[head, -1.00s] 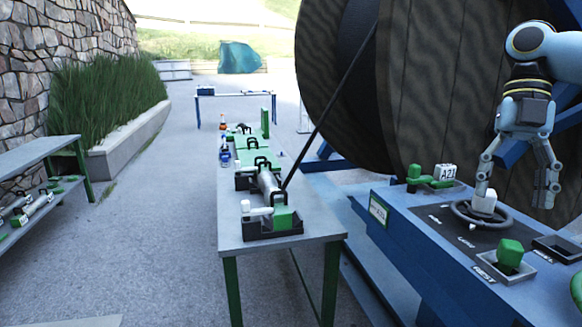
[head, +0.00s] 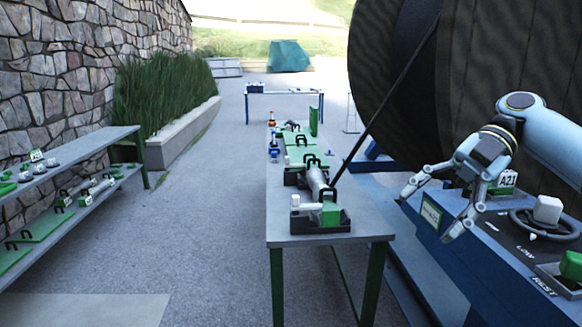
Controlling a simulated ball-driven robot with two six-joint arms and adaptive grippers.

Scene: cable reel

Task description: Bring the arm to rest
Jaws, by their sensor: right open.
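My right gripper (head: 424,211) is open and empty. It hangs over the left edge of the blue control console (head: 465,262), with its fingers pointing down and to the left. The console's dark wheel with a white knob (head: 547,209) is to the right of the gripper, apart from it. A green knob (head: 571,264) stands near a "REST" label, cut by the right edge. My left gripper is not in view.
A grey workbench (head: 330,240) with green legs holds a cable fixture (head: 318,180), a black tray and bottles. A large cable reel (head: 470,85) fills the upper right. A shelf (head: 75,148) stands at the left. The paved floor between is clear.

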